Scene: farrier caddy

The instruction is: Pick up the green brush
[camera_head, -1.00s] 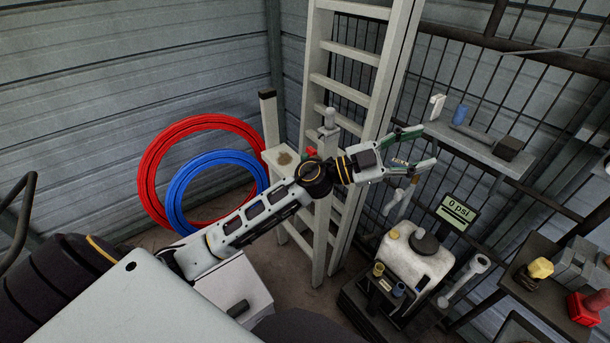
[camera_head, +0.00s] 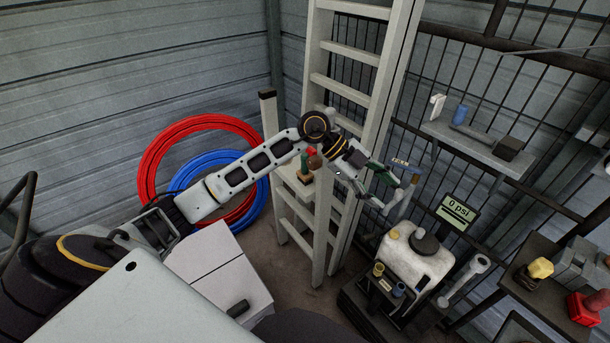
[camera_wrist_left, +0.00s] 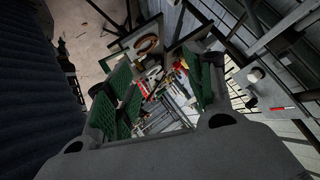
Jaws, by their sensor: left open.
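I cannot make out a brush there. My right gripper is not in view.
A pale ladder (camera_head: 345,85) stands behind my left arm. Red (camera_head: 150,160) and blue (camera_head: 250,180) hoses hang at left. A wall shelf (camera_head: 475,145) holds a hammer. A white tank (camera_head: 413,262) stands below right. A white box (camera_head: 225,270) is at lower left.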

